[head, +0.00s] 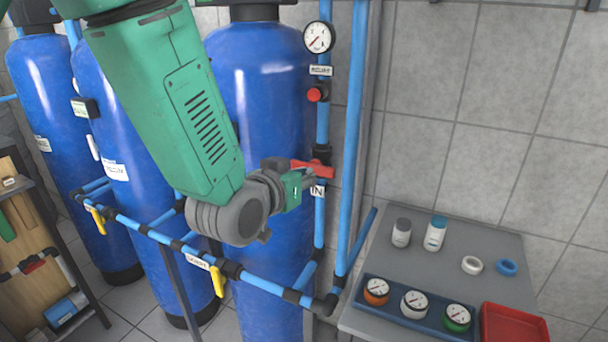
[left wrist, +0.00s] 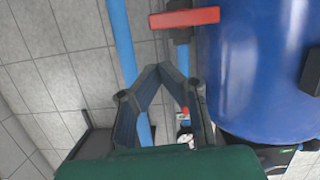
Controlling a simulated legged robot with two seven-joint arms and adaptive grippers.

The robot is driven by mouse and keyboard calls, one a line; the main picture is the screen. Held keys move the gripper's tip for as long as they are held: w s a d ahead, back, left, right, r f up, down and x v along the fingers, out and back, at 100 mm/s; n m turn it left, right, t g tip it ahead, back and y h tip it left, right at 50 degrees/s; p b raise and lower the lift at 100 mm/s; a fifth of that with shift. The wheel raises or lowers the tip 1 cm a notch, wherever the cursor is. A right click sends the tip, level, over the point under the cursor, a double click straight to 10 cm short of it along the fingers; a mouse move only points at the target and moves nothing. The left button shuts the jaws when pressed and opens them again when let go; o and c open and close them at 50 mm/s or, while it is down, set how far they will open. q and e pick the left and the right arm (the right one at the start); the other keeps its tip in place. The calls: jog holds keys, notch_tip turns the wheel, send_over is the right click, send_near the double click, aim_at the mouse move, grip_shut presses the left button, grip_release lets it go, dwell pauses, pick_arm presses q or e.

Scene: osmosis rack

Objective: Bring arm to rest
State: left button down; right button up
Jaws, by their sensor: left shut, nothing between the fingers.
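My left arm, green and grey, comes in from the upper left in the head view. My left gripper (head: 312,172) is at the red valve handle (head: 311,168) on the vertical blue pipe by the "IN" label. In the left wrist view the fingers of my left gripper (left wrist: 161,70) meet at their tips, shut and empty. The red handle (left wrist: 185,18) lies level just beyond the fingertips there, and a gap shows between them. My right gripper is in neither view.
Large blue tanks (head: 262,90) stand behind the arm. Blue pipes with yellow valves (head: 218,281) run in front. A grey table (head: 460,245) at right bears bottles, rings, a blue tray (head: 384,316) of gauges and a red tray (head: 513,325).

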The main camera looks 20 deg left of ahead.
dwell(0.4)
pick_arm(q)
jog(key=s+a+f+g+b, duration=0.1)
jog(key=s+f+g+b, duration=0.15)
jog(key=f, duration=0.65)
jog(key=s+a+f+g+b, duration=0.1)
jog(key=s+f+g, duration=0.15)
jog(key=f, duration=0.65)
jog(key=s+a+f+g+b, duration=0.2)
jog(key=s+f+g, duration=0.1)
jog(key=s+f, duration=0.6)
jog(key=s+a+f+g+y+b, duration=0.1)
jog(key=s+a+f+g+b, duration=0.1)
jog(key=s+f, duration=0.8)
jog(key=s+a+f+g+b, duration=0.1)
jog(key=s+f+g, duration=0.3)
jog(key=s+f, duration=0.5)
jog(key=shift+s+a+f+g+y+b, duration=0.3)
jog(key=shift+s+a+b, duration=0.1)
jog(key=shift+s+b, duration=0.2)
jog(key=shift+w, duration=0.15)
